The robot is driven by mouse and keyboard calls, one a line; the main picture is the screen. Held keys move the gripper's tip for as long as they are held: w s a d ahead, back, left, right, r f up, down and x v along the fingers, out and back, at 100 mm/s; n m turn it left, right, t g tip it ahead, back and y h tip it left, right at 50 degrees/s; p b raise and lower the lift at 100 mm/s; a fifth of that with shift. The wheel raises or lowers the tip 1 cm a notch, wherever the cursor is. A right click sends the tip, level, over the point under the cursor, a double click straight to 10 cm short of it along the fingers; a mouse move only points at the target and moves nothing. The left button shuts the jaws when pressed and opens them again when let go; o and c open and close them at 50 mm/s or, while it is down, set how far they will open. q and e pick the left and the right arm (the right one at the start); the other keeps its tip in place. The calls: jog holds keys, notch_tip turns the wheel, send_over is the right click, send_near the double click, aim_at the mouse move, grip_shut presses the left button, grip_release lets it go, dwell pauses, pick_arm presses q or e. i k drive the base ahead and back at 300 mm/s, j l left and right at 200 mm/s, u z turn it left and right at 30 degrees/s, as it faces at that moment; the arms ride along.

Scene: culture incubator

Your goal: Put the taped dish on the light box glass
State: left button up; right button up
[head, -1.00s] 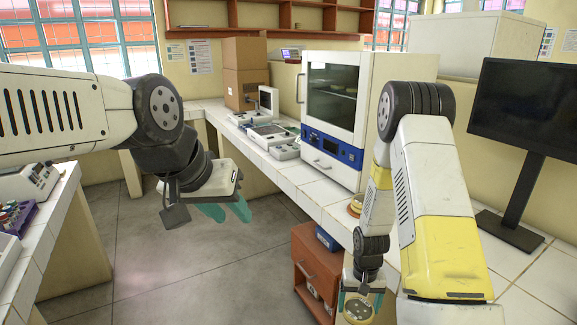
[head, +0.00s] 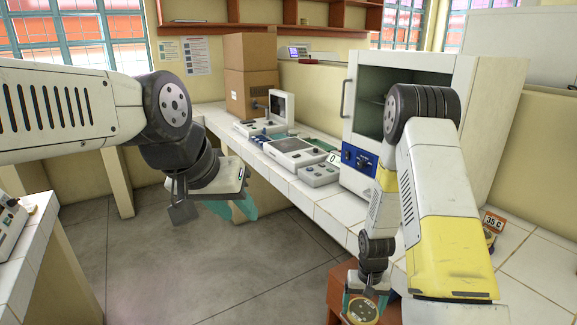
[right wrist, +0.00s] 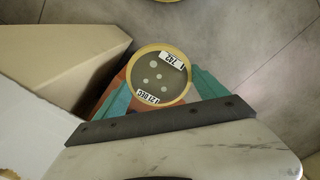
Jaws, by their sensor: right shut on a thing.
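The taped dish (right wrist: 158,78) is round with a yellow rim, pale spots and two white printed labels, one near "742". My right gripper (right wrist: 160,92) is shut on it, with teal fingers on either side. In the head view the dish (head: 362,311) is low at the bottom, in front of the counter. A flat device with a grey panel (head: 290,145), seemingly the light box, lies on the white-tiled counter. My left gripper (head: 232,206) hangs empty over the floor, its teal fingers apparently apart.
The incubator (head: 362,105) stands right of the devices. A small control box (head: 319,174) sits in front of the panel device. A monitor (head: 282,106) and cardboard boxes (head: 250,75) are behind. A reddish cabinet (head: 338,290) is below the counter.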

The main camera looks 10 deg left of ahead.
aim_at(290, 144)
jog(key=i+j, duration=0.35)
jog(key=i+j+z, duration=0.1)
jog(key=i+j, duration=0.2)
jog(key=j, duration=0.2)
jog(key=i+j, duration=0.3)
jog(key=j, duration=0.15)
jog(key=i+j, duration=0.35)
jog(key=j+z, duration=0.05)
jog(key=j, duration=0.05)
